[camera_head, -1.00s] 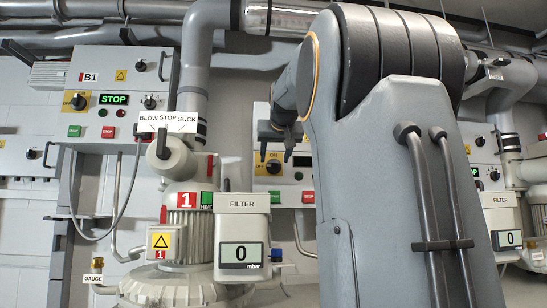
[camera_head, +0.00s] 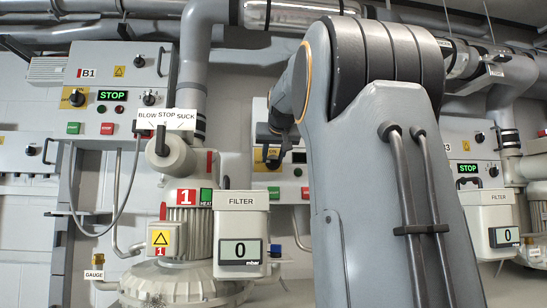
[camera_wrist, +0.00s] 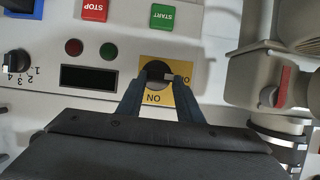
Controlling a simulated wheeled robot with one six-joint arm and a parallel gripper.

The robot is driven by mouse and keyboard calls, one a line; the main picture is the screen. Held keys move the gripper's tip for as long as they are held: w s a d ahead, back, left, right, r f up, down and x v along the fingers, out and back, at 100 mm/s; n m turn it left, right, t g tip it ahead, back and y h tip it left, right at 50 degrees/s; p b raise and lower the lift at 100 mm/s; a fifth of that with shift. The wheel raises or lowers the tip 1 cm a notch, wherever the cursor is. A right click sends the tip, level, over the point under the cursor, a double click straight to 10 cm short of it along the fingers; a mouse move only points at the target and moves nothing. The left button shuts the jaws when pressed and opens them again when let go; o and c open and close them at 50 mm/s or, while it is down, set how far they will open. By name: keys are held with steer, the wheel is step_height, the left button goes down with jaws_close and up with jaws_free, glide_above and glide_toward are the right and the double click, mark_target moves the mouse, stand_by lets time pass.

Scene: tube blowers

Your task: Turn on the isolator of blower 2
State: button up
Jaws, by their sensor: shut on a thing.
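The isolator of the middle panel is a dark round knob (camera_wrist: 154,72) on a yellow plate (camera_wrist: 153,98) in the wrist view, where the panel appears upside down. A pale mark shows on the knob. My gripper (camera_wrist: 160,82) is at the plate with one finger on each side of the knob, shut on it. In the head view, my gripper (camera_head: 272,142) is at the yellow plate (camera_head: 259,160) of the middle panel, left of my arm. The fingers hide part of the knob. The panel's display (camera_wrist: 89,77) is dark.
The green START button (camera_wrist: 163,18) and red STOP button (camera_wrist: 94,9) are near the isolator. A selector knob (camera_wrist: 15,63) is at the left. Panel B1 (camera_head: 125,85) and the right panel's display (camera_head: 468,169) show a lit STOP. A filter box (camera_head: 240,235) stands in front.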

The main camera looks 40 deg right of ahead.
steer(key=shift+s+d, duration=0.1)
steer(key=shift+s+d+m+t+y, duration=0.1)
steer(key=shift+d+m+t+y, duration=0.15)
steer(key=shift+m+t+y, duration=0.65)
steer(key=m+b, duration=0.2)
steer(key=m+y+b, duration=0.1)
steer(key=shift+s+d+f+m+t, duration=0.2)
steer(key=shift+d+m+t, duration=0.1)
steer(key=shift+m, duration=0.1)
steer(key=m+b, duration=0.1)
steer(key=m+t+b, duration=0.1)
steer(key=b, duration=0.1)
steer(key=m+t+y+b, duration=0.1)
steer(key=m+b, duration=0.1)
steer(key=shift+s+d+f, duration=0.1)
steer(key=shift+d+f, duration=0.15)
steer(key=shift+f, duration=0.05)
steer(key=m+b, duration=0.1)
steer(key=b, duration=0.1)
steer(key=m+t+b, duration=0.1)
steer(key=m+b, duration=0.1)
steer(key=shift+s+d+f+m+t, duration=0.1)
steer(key=shift+f+m+t, duration=0.05)
steer(key=shift+m+t, duration=0.15)
steer(key=o, duration=1)
steer(key=shift+o, duration=0.2)
steer(key=shift+s, duration=0.2)
